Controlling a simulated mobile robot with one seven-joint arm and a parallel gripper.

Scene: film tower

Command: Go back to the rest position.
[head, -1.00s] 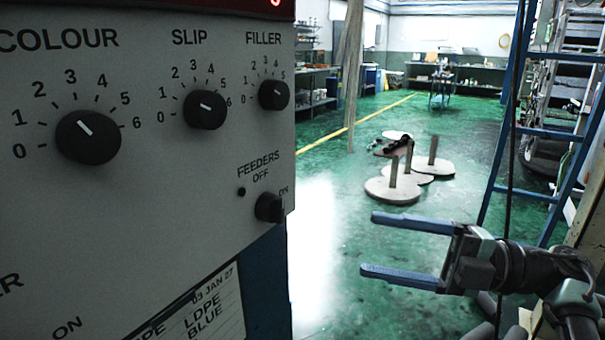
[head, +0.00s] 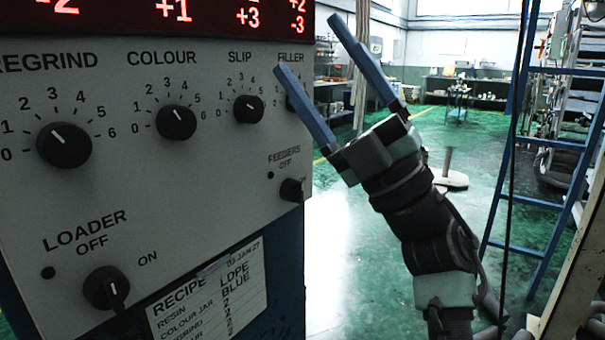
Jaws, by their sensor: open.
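My gripper (head: 312,48) is raised in front of the right edge of the grey control panel (head: 215,205). Its two blue fingers point up and to the left, spread apart with nothing between them. One finger covers part of the FILLER knob (head: 292,100). The arm comes up from the bottom right of the view. I cannot tell whether the fingers touch the panel; they look to be in front of it.
The panel carries the REGRIND (head: 64,145), COLOUR (head: 176,122), SLIP (head: 249,109), FEEDERS (head: 291,190) and LOADER (head: 106,288) knobs, under a red display (head: 180,18). A blue ladder (head: 530,200) stands at right.

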